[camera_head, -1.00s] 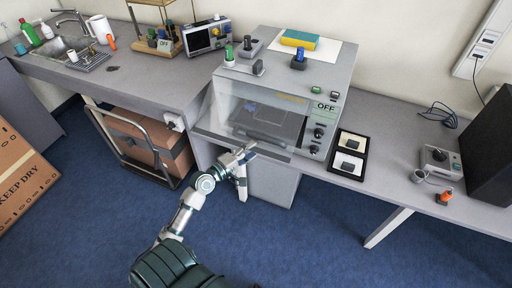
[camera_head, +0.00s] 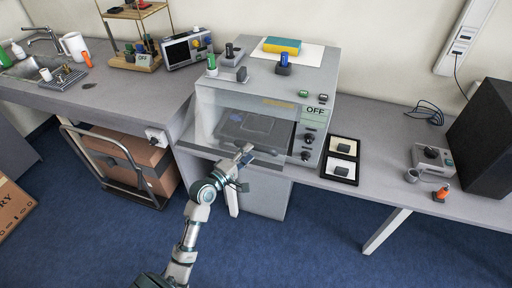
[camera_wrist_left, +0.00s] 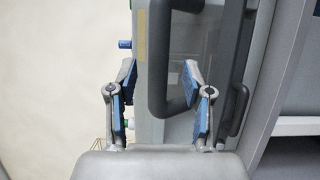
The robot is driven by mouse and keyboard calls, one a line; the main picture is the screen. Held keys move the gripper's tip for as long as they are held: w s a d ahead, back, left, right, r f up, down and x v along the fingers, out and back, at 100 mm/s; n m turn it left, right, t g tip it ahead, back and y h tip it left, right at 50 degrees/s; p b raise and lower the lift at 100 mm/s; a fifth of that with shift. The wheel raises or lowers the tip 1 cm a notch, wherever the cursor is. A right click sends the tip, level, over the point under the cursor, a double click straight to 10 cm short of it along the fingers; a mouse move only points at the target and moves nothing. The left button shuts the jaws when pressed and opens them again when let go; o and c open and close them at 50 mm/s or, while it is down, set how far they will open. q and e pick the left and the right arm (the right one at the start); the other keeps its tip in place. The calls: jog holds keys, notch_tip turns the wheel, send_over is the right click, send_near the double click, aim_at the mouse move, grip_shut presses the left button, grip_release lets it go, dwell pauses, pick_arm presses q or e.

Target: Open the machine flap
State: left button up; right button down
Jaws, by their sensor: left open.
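The machine (camera_head: 318,82) is a grey box on the bench, with a display reading OFF and dark knobs at its right front. Its clear flap (camera_head: 215,112) covers the front and looks closed; a dark tray shows through it. My left gripper (camera_head: 243,158) is at the flap's lower front edge. In the left wrist view, the dark bar-shaped flap handle (camera_wrist_left: 158,65) lies between the blue-padded fingers of my left gripper (camera_wrist_left: 160,88). The fingers are apart, with a gap visible on both sides of the handle. My right gripper is not in view.
Two framed pads (camera_head: 341,158) lie right of the machine. A carton on a trolley (camera_head: 130,160) is under the bench at left. Several small items stand on the machine's top.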

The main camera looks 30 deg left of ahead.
aim_at(254, 149)
pick_arm(q)
jog(key=w, duration=0.3)
jog(key=shift+w+d, duration=0.1)
jog(key=shift+w, duration=0.3)
jog(key=shift+w+d, duration=0.2)
jog(key=shift+d, duration=0.1)
jog(key=shift+w+d+r, duration=0.1)
jog(key=shift+d+r, duration=0.1)
jog(key=shift+d, duration=0.5)
jog(key=shift+a, duration=0.25)
jog(key=c, duration=0.6)
jog(key=shift+a+f, duration=0.15)
jog(key=shift+a, duration=0.1)
jog(key=c, duration=0.4)
jog(key=shift+a, duration=0.15)
grip_shut()
